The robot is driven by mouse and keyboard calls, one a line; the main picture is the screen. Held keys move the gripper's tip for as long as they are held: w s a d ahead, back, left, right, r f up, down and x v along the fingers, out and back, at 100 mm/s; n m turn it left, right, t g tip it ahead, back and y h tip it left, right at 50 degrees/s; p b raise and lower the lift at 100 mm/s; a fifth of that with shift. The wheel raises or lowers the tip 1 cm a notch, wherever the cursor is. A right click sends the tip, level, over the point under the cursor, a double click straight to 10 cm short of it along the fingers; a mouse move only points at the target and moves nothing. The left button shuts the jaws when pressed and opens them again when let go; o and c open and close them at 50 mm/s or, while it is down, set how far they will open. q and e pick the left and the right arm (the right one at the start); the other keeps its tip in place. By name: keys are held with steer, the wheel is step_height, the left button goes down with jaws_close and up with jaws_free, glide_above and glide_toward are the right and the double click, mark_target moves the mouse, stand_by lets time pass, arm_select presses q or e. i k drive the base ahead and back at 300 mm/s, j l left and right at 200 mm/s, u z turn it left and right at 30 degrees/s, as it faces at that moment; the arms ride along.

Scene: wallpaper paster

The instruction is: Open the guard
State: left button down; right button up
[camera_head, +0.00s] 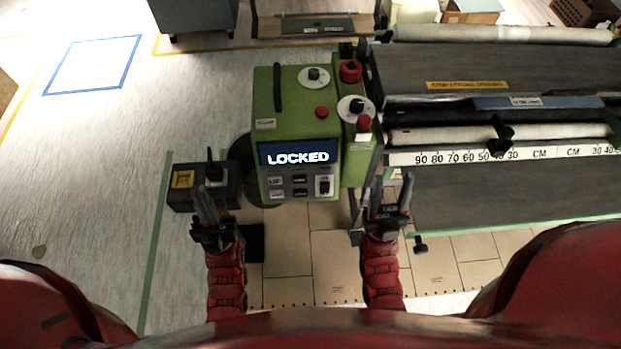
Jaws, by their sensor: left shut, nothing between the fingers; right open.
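The wallpaper paster stands ahead and to the right, with a green control box (290,170) at its left end. The box's screen (295,154) reads LOCKED. Below the screen are several small switches and buttons. Dials and red knobs (350,70) sit on top. The guard cannot be told apart for certain; a grey-blue labelled bar (538,102) runs across the paster's rollers. My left gripper (209,190) is shut and empty, in front of a small dark box with a yellow label. My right gripper (390,188) is open and empty, beside the control box's lower right and the paster's left end.
The dark box (182,198) with a lever stands left of the control box. A white ruler strip (500,154) runs along the paster's front, with a dark clamp (502,135) by it. Tan boards (288,250) lie below. Open floor (85,160) is at left.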

mark_target(402, 71)
steer(key=z, duration=1.5)
steer(key=i+l+u, duration=0.2)
steer(key=l, duration=0.3)
steer(key=i+l+u, duration=0.15)
steer(key=l, duration=0.35)
steer(key=i+l+u, duration=0.2)
steer(key=l, duration=0.3)
steer(key=i+l+u, duration=0.15)
steer(key=l, duration=0.4)
steer(key=l+u, duration=0.2)
steer(key=l, duration=0.35)
